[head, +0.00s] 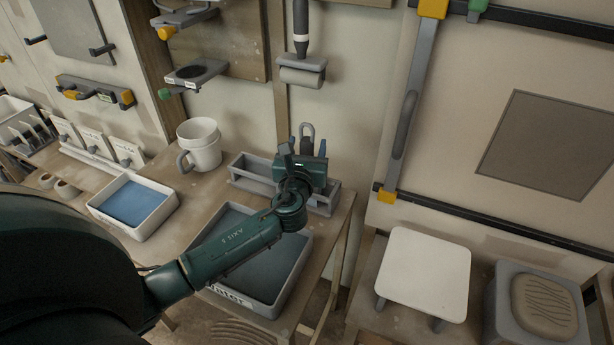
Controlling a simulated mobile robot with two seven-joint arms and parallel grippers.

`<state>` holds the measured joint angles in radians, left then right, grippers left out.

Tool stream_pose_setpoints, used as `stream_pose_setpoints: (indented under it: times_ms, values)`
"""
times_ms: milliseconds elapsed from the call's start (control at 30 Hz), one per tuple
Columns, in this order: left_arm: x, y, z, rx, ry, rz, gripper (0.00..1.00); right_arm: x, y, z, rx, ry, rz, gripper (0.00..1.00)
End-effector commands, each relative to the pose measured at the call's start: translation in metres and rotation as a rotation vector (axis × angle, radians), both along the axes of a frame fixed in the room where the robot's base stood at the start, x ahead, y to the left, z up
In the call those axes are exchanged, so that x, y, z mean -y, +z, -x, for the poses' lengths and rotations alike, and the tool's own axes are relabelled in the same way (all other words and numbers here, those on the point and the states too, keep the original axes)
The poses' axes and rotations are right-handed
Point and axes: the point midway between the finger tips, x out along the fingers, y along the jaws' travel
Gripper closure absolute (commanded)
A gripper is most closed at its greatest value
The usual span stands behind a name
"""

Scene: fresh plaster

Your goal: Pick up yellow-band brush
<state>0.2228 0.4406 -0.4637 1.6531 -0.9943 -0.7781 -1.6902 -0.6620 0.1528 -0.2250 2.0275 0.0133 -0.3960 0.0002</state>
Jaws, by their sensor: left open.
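My left arm reaches in from the lower left. Its dark green gripper (303,152) is open, over the grey trough (325,201) at the back of the wooden table. A dark handle-like piece with a looped top (307,132) shows just beyond and between the fingers. I cannot tell whether it touches them. No yellow band is visible on it, and its lower part is hidden by the gripper. I cannot pick out the yellow-band brush for sure. My right gripper is not in view.
A water tray (294,279) lies under my forearm, with a smaller blue-filled tray (152,222) to its left. A white mug (201,146) stands left of the trough. A grey-headed tool (302,72) hangs on the wall above. A white stool (424,272) stands at right.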

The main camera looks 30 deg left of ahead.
Motion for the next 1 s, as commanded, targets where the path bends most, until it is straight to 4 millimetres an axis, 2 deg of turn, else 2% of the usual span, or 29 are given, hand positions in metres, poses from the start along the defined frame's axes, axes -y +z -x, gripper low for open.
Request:
stream_pose_setpoints:
  times_ms: [100,367,900,1000]
  values:
    - [-0.0030,-0.0006,-0.0095,-0.001,0.000,0.000,0.45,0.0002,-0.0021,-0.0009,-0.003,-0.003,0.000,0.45]
    - [-0.0035,-0.0009,-0.0106,-0.001,-0.001,0.000,0.46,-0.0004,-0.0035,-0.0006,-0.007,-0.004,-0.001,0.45]
    - [-0.0035,-0.0009,-0.0103,-0.001,-0.001,-0.001,0.91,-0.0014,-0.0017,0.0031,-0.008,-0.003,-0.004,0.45]
    - [-0.0035,-0.0003,-0.0104,0.000,-0.001,-0.001,0.93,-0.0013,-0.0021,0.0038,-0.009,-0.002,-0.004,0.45]
